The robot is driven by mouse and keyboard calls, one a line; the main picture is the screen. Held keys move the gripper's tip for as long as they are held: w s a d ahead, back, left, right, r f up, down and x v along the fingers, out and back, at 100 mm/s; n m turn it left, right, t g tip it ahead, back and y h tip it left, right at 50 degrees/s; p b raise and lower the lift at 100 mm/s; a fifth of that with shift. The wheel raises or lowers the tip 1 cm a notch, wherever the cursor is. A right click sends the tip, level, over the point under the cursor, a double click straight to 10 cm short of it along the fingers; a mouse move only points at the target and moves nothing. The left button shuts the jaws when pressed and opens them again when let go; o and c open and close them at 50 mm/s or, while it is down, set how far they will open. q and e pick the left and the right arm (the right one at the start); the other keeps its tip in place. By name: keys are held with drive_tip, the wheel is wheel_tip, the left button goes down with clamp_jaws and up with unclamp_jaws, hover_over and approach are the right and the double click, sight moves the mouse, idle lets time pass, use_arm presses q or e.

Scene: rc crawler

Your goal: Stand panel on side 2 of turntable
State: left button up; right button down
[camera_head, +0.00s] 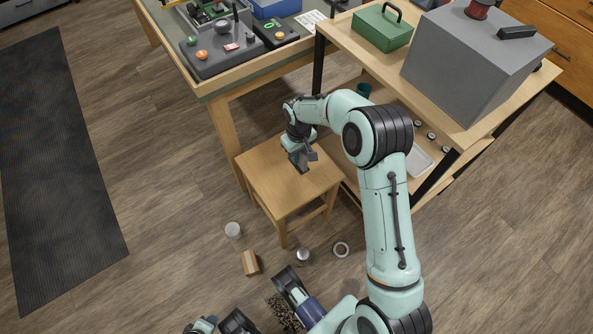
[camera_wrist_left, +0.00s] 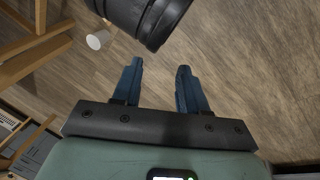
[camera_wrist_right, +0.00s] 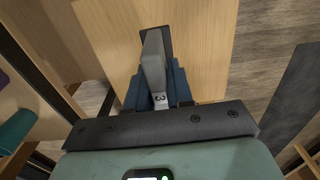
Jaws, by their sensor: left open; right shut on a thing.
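My right gripper (camera_head: 299,151) is above the wooden stool and shut on a grey panel (camera_wrist_right: 153,62). In the right wrist view the panel stands between the blue fingers, with a small white label reading "3" near its base. In the head view the panel (camera_head: 304,161) is a small dark grey shape over the stool top; whether it touches the stool is unclear. My left gripper (camera_wrist_left: 157,88) is open and empty above the floor in the left wrist view. I cannot make out a turntable for certain in any view.
The wooden stool (camera_head: 265,180) stands between the workbench (camera_head: 222,88) and a shelf unit (camera_head: 345,42) carrying a green case (camera_head: 382,28) and a large grey box (camera_head: 470,65). A white cup (camera_head: 233,230), wooden block (camera_head: 250,263) and ring (camera_head: 341,249) lie on the floor.

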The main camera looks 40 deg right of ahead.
wheel_tip(320, 180, down, 6)
drive_tip(key=shift+r+b, duration=0.1)
drive_tip(key=shift+b, duration=0.45)
wheel_tip(320, 180, down, 4)
drive_tip(key=shift+r+b, duration=0.1)
drive_tip(key=shift+b, duration=0.4)
use_arm(q)
drive_tip(key=f, duration=0.1)
drive_tip(key=a+f, duration=0.1)
drive_tip(key=f, duration=0.1)
drive_tip(key=shift+w+a+f, duration=0.1)
drive_tip(key=shift+w+a, duration=0.1)
drive_tip(key=shift+a, duration=0.05)
drive_tip(key=shift+s+f, duration=0.15)
drive_tip(key=shift+s, duration=0.05)
use_arm(e)
drive_tip(key=c, duration=1)
unclamp_jaws()
